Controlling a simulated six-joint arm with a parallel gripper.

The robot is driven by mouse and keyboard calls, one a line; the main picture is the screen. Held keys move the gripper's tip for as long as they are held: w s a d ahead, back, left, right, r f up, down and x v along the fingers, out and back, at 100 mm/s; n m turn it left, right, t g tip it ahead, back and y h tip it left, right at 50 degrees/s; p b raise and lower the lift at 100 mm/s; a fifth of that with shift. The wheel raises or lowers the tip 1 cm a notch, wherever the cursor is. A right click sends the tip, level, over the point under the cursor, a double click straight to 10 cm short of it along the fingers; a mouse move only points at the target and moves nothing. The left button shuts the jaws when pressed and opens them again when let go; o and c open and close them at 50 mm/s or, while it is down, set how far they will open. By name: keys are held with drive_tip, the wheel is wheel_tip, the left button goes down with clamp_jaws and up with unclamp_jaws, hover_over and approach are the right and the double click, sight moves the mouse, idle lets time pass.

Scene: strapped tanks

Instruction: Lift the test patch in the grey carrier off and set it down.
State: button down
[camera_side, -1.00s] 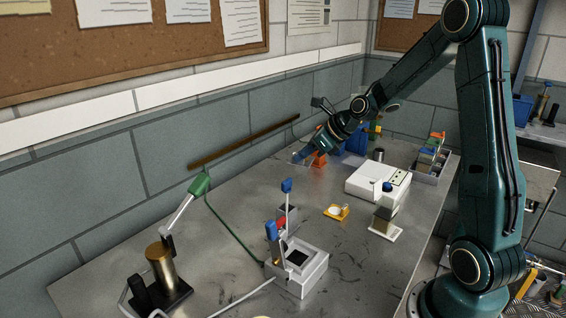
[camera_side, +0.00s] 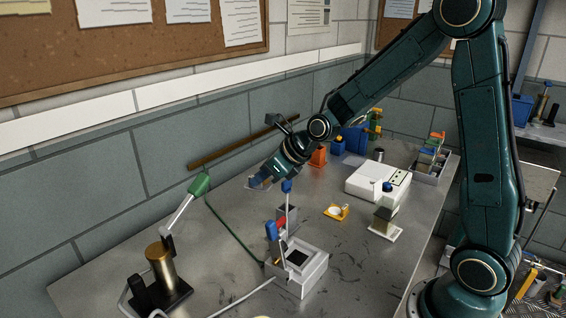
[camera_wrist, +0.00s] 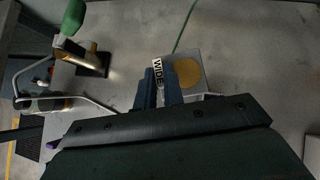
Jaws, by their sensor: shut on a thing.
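My gripper (camera_side: 264,178) is shut on the grey carrier (camera_side: 258,184), a flat pale plate, over the left side of the bench near the wall. In the wrist view the carrier (camera_wrist: 207,60) is a grey square that sticks out to the right of my gripper's blue fingers (camera_wrist: 160,85). The test patch (camera_wrist: 187,73) shows as a round amber disc on its face. A white tag reading "WIDE" (camera_wrist: 158,72) is beside the disc. The lower part of the carrier is hidden by my gripper. I cannot tell its exact height above the bench.
A grey fixture with a dark square recess (camera_side: 298,265) and blue-topped levers stands in front. A brass cylinder on a black base (camera_side: 163,270) and a green-handled lever (camera_side: 199,185) are at left. A yellow plate with a pale disc (camera_side: 337,212) and a white box (camera_side: 378,182) lie right.

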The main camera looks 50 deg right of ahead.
drive_tip(key=shift+w+d+f, duration=0.1)
drive_tip(key=shift+w+d, duration=0.05)
drive_tip(key=shift+d, duration=0.4)
drive_tip(key=shift+w+d, duration=0.15)
drive_tip(key=shift+d, duration=0.35)
drive_tip(key=s+d+f+m+h, duration=0.1)
drive_tip(key=s+d+m+h, duration=0.15)
drive_tip(key=d, duration=0.85)
drive_tip(key=s+d+f+m+h, duration=0.1)
drive_tip(key=d+m+h, duration=0.15)
drive_tip(key=d, duration=0.85)
drive_tip(key=s+d+f+m+h, duration=0.1)
drive_tip(key=d+m, duration=0.3)
drive_tip(key=d, duration=0.7)
drive_tip(key=s+d+f+m+g+h, duration=0.2)
drive_tip(key=s+d+m+h, duration=0.1)
drive_tip(key=s+d, duration=0.4)
drive_tip(key=d, duration=0.3)
drive_tip(key=shift+d+f, duration=0.3)
drive_tip(key=shift+f, duration=0.25)
drive_tip(key=shift+w+f, duration=0.1)
drive_tip(key=shift+f, duration=2.95)
